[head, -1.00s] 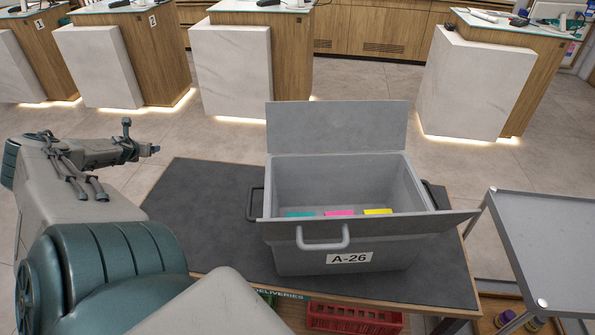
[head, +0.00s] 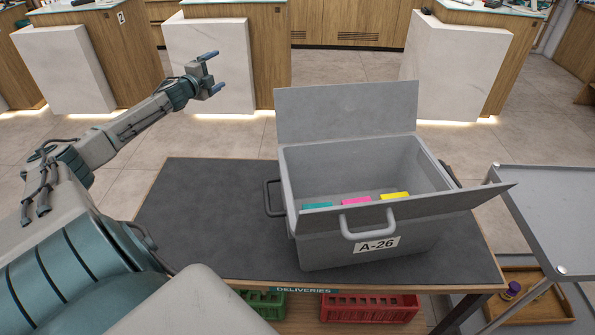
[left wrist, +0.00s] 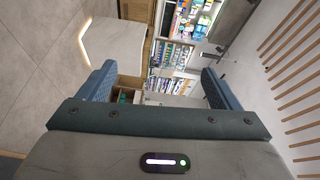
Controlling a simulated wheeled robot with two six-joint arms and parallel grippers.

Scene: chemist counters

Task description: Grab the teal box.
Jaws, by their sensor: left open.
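The teal box (head: 318,206) lies inside the grey crate labelled A-26 (head: 330,236), at the left of a row with a pink box (head: 356,202) and a yellow box (head: 395,196). Only the tops show; the crate's front wall and flap hide the rest. My left gripper (head: 212,71) is open and empty, raised in the air beyond the table, to the left of and well apart from the crate. Its two blue fingers show spread apart in the left wrist view (left wrist: 160,85), with nothing between them. My right gripper is not in view.
The crate stands on a dark-topped table (head: 200,220) with clear room to its left. Its lid flaps are open, one upright at the back (head: 346,112), one sloping at the front. A grey trolley (head: 545,210) stands at the right. Red (head: 370,308) and green crates sit below.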

